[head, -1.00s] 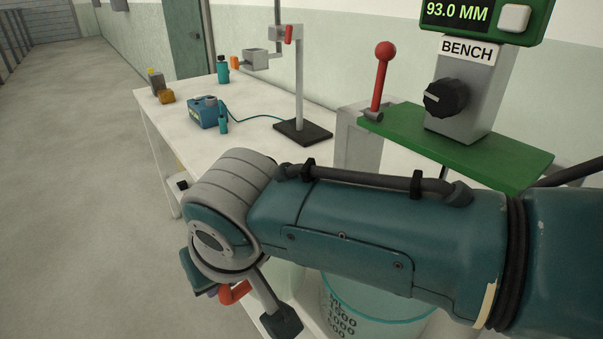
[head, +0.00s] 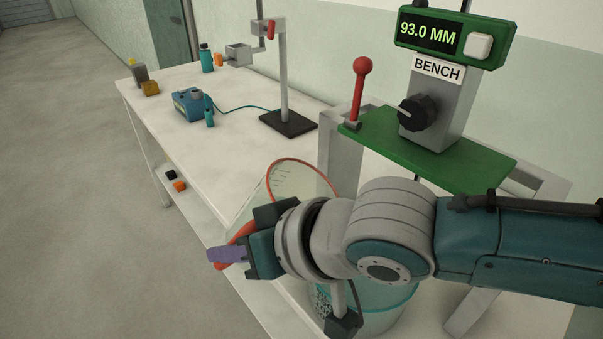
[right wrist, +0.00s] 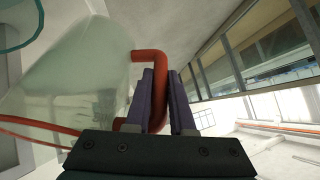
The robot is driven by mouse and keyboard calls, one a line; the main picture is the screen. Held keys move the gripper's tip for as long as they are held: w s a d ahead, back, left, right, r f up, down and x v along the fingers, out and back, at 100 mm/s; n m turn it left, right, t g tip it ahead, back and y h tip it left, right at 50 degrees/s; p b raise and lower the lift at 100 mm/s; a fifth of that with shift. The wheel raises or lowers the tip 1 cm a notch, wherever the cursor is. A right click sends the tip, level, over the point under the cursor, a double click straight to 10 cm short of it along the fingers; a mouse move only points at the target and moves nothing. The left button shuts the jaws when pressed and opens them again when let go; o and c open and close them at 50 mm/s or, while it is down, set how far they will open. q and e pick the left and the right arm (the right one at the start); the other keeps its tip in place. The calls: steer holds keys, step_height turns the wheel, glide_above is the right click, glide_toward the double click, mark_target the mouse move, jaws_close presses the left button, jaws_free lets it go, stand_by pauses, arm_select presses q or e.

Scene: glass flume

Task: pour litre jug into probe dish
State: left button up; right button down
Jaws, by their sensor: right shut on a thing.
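A clear jug with a red rim (head: 291,162) and faint scale marks is held beside the bench's front edge in the head view. It looks tilted; how much is hard to tell. My right gripper (head: 228,254) is shut on its red handle, whose bar lies between the purple fingers (right wrist: 160,100) in the right wrist view. A larger clear vessel with a teal rim (head: 397,304) and printed scale stands partly behind my right arm. I cannot tell whether it is the probe dish. No liquid is clearly visible. My left gripper is out of view.
A green gauge stand (head: 430,143) with a red lever (head: 359,90) rises behind my arm. A dark-based stand (head: 288,122), a blue meter (head: 188,103) and small bottles stand on the white bench (head: 160,125). The bench's middle is mostly clear.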

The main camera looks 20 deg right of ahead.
steer(key=shift+d+r, duration=0.15)
steer(key=shift+r, duration=0.1)
steer(key=shift+s+d+r+y, duration=0.15)
steer(key=shift+r+y, duration=0.05)
steer(key=shift+y, duration=0.1)
steer(key=shift+f+t+b, duration=0.15)
steer(key=shift+t+b, duration=0.15)
steer(key=shift+b, duration=0.2)
steer(key=shift+d+y+b, duration=0.1)
steer(key=shift+y+b, duration=0.2)
steer(key=shift+f, duration=0.1)
steer(key=shift+s+d+f+t+y+b, duration=0.2)
steer(key=shift+t+y+b, duration=0.25)
steer(key=shift+b, duration=0.8)
steer(key=shift+s+d+r+m+t+y+b, duration=0.15)
steer(key=shift+m+t+y+b, duration=0.15)
steer(key=shift+b, duration=0.5)
steer(key=shift+w+d+r+m+t+y+b, duration=0.15)
steer(key=shift+y+b, duration=0.2)
steer(key=shift+b, duration=0.45)
steer(key=shift+s, duration=0.1)
steer(key=shift+r, duration=0.2)
